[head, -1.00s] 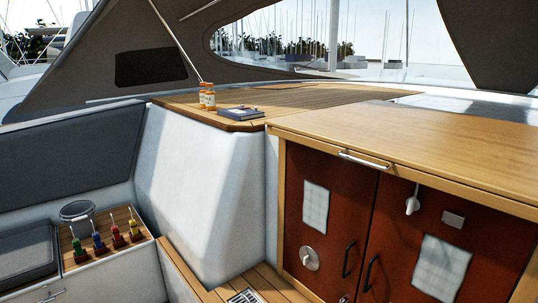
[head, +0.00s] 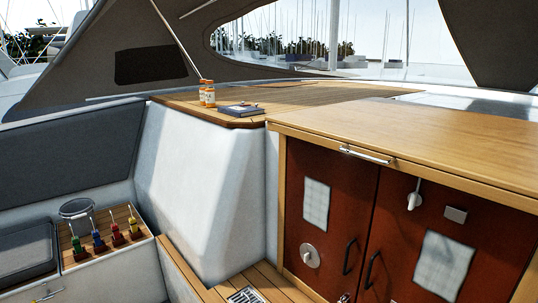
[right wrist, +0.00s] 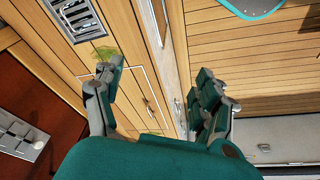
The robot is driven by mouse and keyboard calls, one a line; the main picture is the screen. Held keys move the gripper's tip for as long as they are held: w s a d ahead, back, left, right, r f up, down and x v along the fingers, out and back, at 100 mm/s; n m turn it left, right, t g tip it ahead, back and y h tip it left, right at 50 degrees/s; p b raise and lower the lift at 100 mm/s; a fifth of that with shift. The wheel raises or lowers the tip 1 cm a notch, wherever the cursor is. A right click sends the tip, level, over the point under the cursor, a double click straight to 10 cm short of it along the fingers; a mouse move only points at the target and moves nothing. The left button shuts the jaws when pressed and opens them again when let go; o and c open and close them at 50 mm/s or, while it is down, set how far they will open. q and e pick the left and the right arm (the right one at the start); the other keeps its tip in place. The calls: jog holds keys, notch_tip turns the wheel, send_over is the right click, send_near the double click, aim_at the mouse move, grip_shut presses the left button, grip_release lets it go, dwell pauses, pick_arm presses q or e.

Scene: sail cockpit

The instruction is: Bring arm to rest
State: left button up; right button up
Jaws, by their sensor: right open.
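My right gripper (right wrist: 160,90) shows in the right wrist view with its fingers spread apart. Nothing is between them. Below the fingers are wooden floor slats and a pale-edged hatch or trim. No arm or gripper of mine shows in the head view, so my left gripper is out of sight.
A wooden counter (head: 430,145) tops red cabinet doors (head: 325,245) with dark handles. Several coloured-handled items (head: 98,241) stand at lower left. A floor grate (right wrist: 78,18) shows in the wrist view.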

jog(key=s+f+g+b, duration=0.1)
jog(key=s+f, duration=0.2)
jog(key=f, duration=0.8)
jog(key=s+f+b, duration=0.1)
jog(key=s+f, duration=0.3)
jog(key=f, duration=0.6)
jog(key=s+d+f+g+b, duration=0.1)
jog(key=s+d+f+b, duration=0.1)
jog(key=s+f, duration=0.9)
jog(key=shift+s+d+f, duration=0.35)
jog(key=shift+s+d, duration=0.3)
jog(key=shift+s, duration=0.15)
